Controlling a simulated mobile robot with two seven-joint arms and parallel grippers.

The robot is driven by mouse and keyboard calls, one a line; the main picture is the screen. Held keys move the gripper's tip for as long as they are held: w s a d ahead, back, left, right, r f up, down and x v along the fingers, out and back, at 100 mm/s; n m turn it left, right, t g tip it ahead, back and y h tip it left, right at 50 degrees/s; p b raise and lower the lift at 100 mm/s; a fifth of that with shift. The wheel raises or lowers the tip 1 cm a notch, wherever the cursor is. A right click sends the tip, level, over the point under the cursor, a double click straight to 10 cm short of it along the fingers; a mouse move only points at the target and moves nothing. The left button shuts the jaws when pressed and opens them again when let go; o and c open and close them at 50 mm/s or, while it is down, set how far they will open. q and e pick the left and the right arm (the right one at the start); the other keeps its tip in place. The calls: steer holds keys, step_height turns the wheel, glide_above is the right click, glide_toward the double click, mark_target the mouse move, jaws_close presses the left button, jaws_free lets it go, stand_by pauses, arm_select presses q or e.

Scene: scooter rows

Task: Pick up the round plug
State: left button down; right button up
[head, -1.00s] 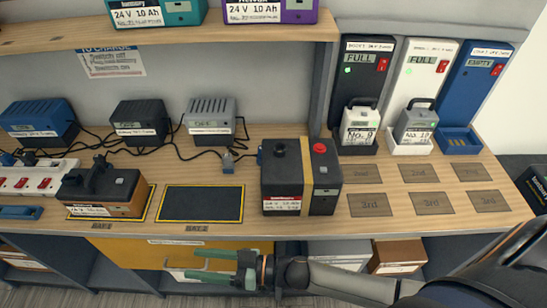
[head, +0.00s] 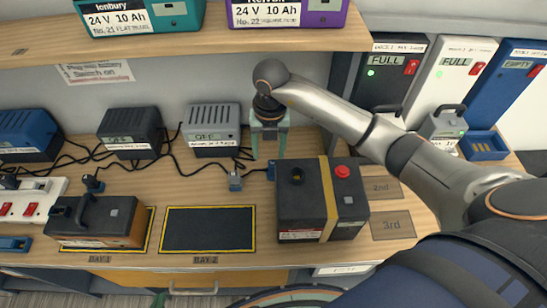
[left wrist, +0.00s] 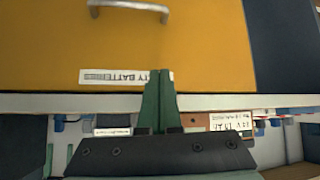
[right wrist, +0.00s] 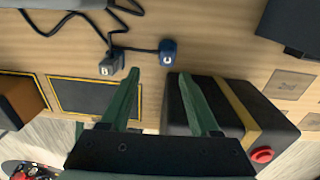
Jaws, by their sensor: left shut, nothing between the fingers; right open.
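The round plug looks to be the blue plug (right wrist: 168,50) with a round face mark, lying on the bench at its cable's end. In the head view this blue plug (head: 271,170) shows between my right gripper's fingers, left of the battery. My right gripper (head: 267,155) is open and empty, pointing down above the bench. In the right wrist view the gripper (right wrist: 158,75) has the plug just beyond its fingertips. A grey plug (right wrist: 112,62) with a squarish mark lies to the left. My left gripper (left wrist: 159,73) is shut and empty before a yellow drawer front (left wrist: 180,40).
A black battery (head: 310,210) with a yellow strap stands close right of the plug. The empty bay 2 mat (head: 208,230) is in front. Chargers (head: 212,125) and cables line the back. A shelf (head: 190,45) overhangs the bench.

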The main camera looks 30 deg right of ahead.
mark_target(272, 162)
steer(key=shift+w+d+f+p, duration=0.1)
steer(key=shift+d+f+p, duration=0.1)
steer(key=shift+f, duration=1.05)
steer(key=shift+s+d+f+p, duration=0.15)
steer(key=shift+f+p, duration=0.1)
steer(key=shift+f, duration=1)
steer(key=shift+w+d+f+p, duration=0.15)
steer(key=shift+f+p, duration=0.05)
steer(key=shift+f, duration=1.05)
jaws_close()
